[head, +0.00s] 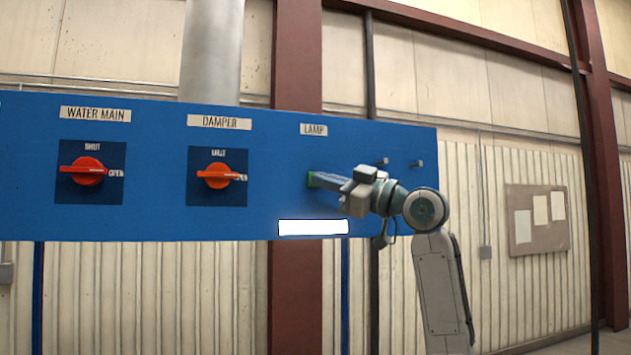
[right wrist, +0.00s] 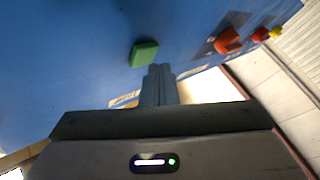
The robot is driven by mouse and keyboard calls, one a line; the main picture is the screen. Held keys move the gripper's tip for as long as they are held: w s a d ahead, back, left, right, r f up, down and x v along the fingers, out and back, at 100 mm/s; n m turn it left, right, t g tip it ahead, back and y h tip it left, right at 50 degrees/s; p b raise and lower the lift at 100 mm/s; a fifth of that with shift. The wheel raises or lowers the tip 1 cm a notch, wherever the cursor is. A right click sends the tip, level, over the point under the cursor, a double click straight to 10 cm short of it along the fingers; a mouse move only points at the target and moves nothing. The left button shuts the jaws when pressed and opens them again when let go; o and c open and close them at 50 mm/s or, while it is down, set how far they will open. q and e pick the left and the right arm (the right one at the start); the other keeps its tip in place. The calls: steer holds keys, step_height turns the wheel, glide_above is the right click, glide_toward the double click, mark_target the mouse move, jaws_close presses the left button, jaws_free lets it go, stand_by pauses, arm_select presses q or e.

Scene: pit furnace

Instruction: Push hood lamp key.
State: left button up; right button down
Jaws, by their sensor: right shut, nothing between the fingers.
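The lamp key is a green block on the blue panel (head: 150,222), under the LAMP label (head: 313,129). In the right wrist view the green key (right wrist: 144,53) shows whole, just beyond the fingertips. My right gripper (head: 318,181) is shut and empty, pointing at the panel; its closed fingers also show in the right wrist view (right wrist: 158,70). I cannot tell whether the fingertips touch the key. My left gripper is not in view.
Two red rotary knobs sit left of the key: the WATER MAIN knob (head: 88,171) and the DAMPER knob (head: 218,176). A white bright strip (head: 313,227) is at the panel's lower edge. Small pegs (head: 416,163) stick out at the right.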

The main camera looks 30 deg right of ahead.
steer(key=shift+s+a+b, duration=0.2)
steer(key=shift+s, duration=0.75)
steer(key=shift+s+a+b, duration=0.15)
steer(key=shift+s+a, duration=0.1)
steer(key=shift+s, duration=0.7)
steer(key=shift+s+a+b, duration=0.2)
steer(key=shift+s, duration=0.75)
